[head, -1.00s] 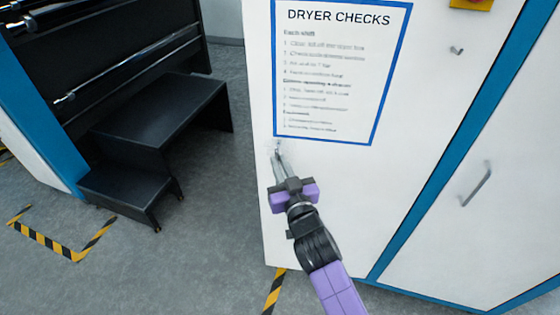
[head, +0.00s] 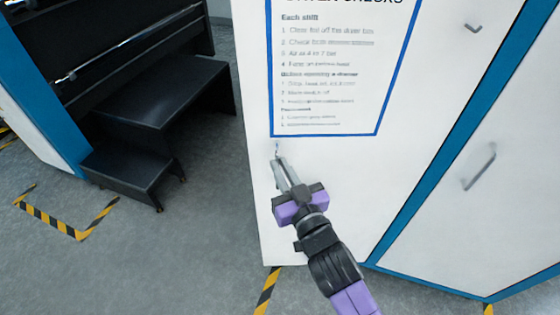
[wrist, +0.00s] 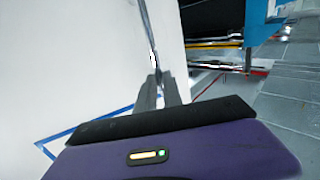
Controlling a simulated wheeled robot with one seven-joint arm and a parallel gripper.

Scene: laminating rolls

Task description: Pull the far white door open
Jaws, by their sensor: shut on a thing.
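The far white door (head: 320,190) carries a blue-framed checklist and stands in the middle of the head view, slightly swung out from the blue post at its right. Its small metal handle (head: 277,150) is near its left edge, below the checklist. My gripper (head: 280,162) is shut on this handle. In the wrist view, my fingers (wrist: 160,92) close at the lower end of the thin upright handle (wrist: 153,58). The fingers partly hide the handle. The door's inside is not seen.
Black steps (head: 150,125) stand on the grey floor at the left, beside dark machinery. A nearer white door with a bar handle (head: 480,168) is on the right, past the blue post (head: 450,130). Striped floor tape (head: 75,232) lies at lower left. Floor between steps and door is clear.

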